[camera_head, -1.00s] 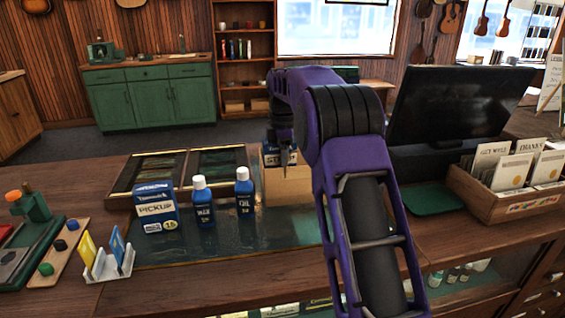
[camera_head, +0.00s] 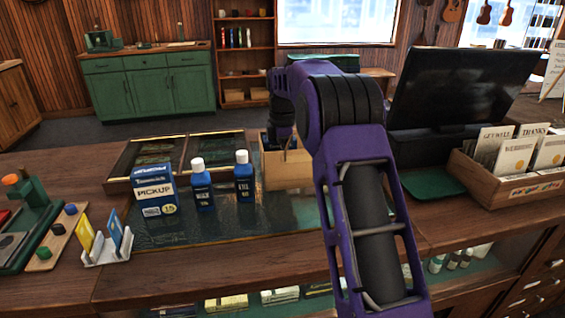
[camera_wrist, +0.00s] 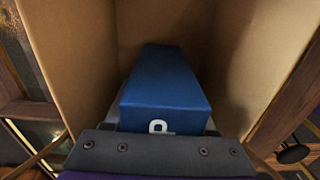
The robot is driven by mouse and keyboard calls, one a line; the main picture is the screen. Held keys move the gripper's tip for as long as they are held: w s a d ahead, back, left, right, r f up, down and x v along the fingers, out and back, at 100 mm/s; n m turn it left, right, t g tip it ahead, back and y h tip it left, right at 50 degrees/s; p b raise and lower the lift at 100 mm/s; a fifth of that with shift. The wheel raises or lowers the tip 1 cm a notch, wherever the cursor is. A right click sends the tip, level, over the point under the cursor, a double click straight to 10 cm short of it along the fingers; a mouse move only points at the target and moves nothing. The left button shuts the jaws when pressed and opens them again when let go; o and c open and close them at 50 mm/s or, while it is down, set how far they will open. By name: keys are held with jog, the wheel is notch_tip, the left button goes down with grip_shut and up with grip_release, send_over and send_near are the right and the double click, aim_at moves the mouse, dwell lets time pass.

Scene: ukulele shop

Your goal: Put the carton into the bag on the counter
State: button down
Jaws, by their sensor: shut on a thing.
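The bag (camera_head: 288,172) is an open tan paper bag standing on the counter (camera_head: 210,262), behind the blue bottles in the head view. In the wrist view its tan walls (camera_wrist: 75,50) rise around a dark blue carton (camera_wrist: 165,85) with a white mark on its near face. My gripper (camera_wrist: 163,128) is shut on this carton and holds it inside the bag's mouth. I cannot tell whether the carton touches the bag's bottom.
A blue and white PICKUP carton (camera_head: 155,190) and two blue bottles (camera_head: 202,188) (camera_head: 244,180) stand left of the bag. A wooden display case (camera_head: 120,187) lies behind them. A black monitor (camera_head: 455,90) and a card box (camera_head: 512,185) stand to the right.

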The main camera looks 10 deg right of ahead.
dwell(0.3)
jog(key=shift+c, duration=0.7)
grip_release()
